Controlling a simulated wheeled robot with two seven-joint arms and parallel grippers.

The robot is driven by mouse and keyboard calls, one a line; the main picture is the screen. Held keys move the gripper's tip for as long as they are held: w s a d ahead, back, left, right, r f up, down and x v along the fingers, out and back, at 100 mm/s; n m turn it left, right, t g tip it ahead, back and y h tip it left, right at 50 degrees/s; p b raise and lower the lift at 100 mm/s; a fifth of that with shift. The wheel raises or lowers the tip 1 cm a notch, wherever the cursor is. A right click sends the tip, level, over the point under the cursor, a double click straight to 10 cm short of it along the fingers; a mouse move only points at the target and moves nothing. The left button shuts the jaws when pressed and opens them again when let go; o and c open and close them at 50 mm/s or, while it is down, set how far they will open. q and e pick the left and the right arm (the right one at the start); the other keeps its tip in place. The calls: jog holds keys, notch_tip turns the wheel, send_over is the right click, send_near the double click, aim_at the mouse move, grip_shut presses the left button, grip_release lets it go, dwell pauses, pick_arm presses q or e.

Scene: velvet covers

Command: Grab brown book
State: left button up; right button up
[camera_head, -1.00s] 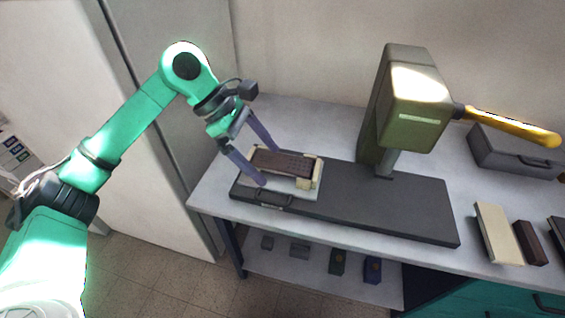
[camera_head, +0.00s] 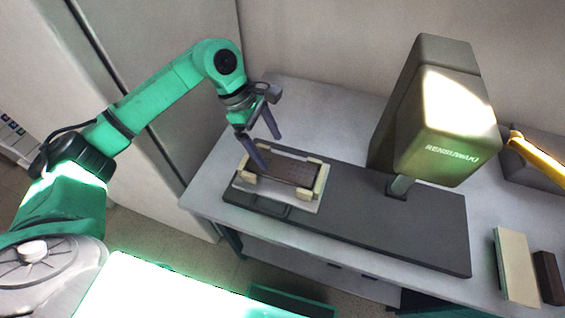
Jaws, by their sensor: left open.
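A dark brown book-like block (camera_head: 285,170) with a patterned top lies in a cream holder (camera_head: 320,182) on a light plate at the left end of the press base. My left gripper (camera_head: 272,151) is open, with its two purple fingers apart at the block's far left part. One fingertip overlaps the block's left end in the picture; I cannot tell whether it touches. A second, plain dark brown block (camera_head: 548,278) lies at the right edge of the table. My right gripper is out of view.
A cream block (camera_head: 516,266) lies beside the plain brown one. A grey case (camera_head: 535,185) sits behind. The table's back left is bare.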

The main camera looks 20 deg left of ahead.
aim_at(282, 166)
pick_arm(q)
jog(key=p+x, duration=0.2)
jog(key=x, duration=0.4)
jog(key=shift+w+d+f+p, duration=0.15)
jog(key=shift+f+p, duration=0.1)
jog(key=shift+p, duration=0.1)
jog(key=shift+f, duration=0.2)
jog(key=c, duration=1.2)
jog(key=shift+c, duration=0.2)
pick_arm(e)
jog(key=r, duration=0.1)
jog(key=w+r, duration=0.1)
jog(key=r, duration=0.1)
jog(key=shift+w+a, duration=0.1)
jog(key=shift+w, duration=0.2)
pick_arm(q)
jog(key=shift+r, duration=0.1)
